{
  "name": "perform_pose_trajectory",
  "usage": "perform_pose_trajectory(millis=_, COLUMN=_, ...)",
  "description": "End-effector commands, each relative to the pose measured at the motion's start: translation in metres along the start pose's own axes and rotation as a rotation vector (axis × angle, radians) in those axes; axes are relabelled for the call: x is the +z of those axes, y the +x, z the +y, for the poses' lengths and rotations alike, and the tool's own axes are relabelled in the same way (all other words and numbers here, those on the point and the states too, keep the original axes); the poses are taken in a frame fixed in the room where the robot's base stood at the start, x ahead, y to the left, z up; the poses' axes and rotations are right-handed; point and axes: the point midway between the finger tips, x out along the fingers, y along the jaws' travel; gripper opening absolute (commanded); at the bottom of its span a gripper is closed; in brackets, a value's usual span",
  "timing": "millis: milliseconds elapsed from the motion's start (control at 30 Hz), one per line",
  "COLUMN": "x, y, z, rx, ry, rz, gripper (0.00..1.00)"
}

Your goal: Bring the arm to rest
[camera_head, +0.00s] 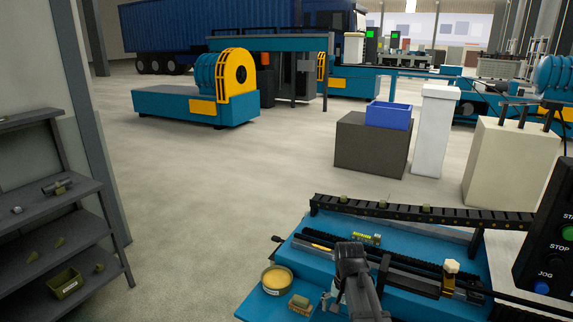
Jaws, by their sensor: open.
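My arm (354,275) reaches in at the bottom centre, over the blue bed of the welder (300,255). My gripper (335,304) is low in the picture, small and partly hidden by the dark arm. It is open, and I see nothing held in it. It is close to a small tan and green block (299,304) on the blue surface; whether they touch cannot be told. A round tin with yellow contents (277,279) stands left of the block.
A black rail (425,212) carrying small green parts runs behind the bed. A green level (366,238) lies on the bed. A control panel (550,240) stands at the right. Shelves (60,225) stand at the left.

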Motion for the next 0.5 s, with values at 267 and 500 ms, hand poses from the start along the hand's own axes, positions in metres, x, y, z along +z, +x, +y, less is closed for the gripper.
perform_pose_trajectory(millis=267, x=0.029, y=0.070, z=0.014, rx=0.029, ry=-0.055, rz=-0.066, gripper=1.00)
perform_pose_trajectory(millis=500, x=0.079, y=0.158, z=0.037, rx=0.062, ry=-0.135, rz=-0.161, gripper=1.00)
